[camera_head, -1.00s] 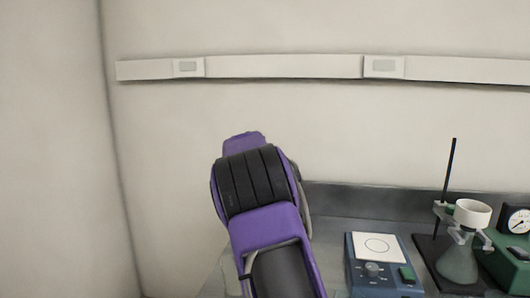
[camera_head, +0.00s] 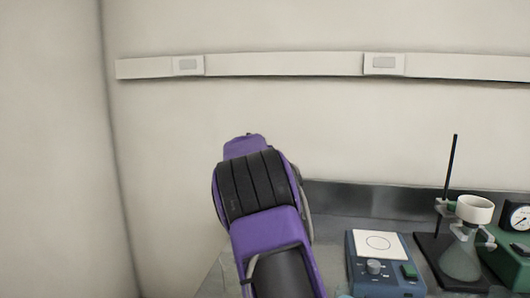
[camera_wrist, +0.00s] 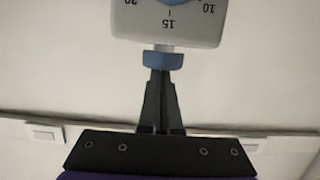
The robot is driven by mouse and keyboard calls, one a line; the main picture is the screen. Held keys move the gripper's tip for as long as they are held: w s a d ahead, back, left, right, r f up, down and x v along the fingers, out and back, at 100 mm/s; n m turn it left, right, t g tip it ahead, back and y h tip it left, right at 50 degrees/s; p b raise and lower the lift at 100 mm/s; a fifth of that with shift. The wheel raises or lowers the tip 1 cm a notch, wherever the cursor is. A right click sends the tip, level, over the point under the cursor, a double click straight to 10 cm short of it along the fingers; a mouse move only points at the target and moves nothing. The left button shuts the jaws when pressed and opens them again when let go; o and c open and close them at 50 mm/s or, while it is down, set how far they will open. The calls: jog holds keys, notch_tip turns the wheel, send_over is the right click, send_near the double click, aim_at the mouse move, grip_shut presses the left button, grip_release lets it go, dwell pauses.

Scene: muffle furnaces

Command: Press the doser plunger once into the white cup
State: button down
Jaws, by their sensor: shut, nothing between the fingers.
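The doser shows at the top of the wrist view as a white housing (camera_wrist: 168,32) with dial numbers 10, 15 and 20, cut off by the frame's top edge. Its plunger has a blue cap (camera_wrist: 163,60) on a short pale stem. My gripper (camera_wrist: 161,73) is shut and empty, with its fingertips right at the blue cap. They look to touch it, but the contact is hard to tell. In the head view my gripper and the doser are not visible. I cannot make out the white cup with certainty in either view.
In the head view a white funnel (camera_head: 474,210) sits on a flask (camera_head: 461,262) by a stand (camera_head: 449,180). A blue stirrer (camera_head: 383,280) with a white plate stands left of it, a green gauge box (camera_head: 515,245) right. A rail (camera_head: 280,65) runs along the wall.

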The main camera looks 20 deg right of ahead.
jog(key=shift+f, duration=0.15)
jog(key=r, duration=0.2)
jog(key=r+p, duration=0.1)
jog(key=r, duration=0.1)
jog(key=shift+s+a+r, duration=0.15)
jog(key=shift+a+r, duration=0.05)
jog(key=shift+r, duration=0.05)
jog(key=b+v, duration=0.4)
jog(key=v, duration=0.5)
jog(key=shift+s, duration=0.2)
jog(key=shift+a, duration=0.15)
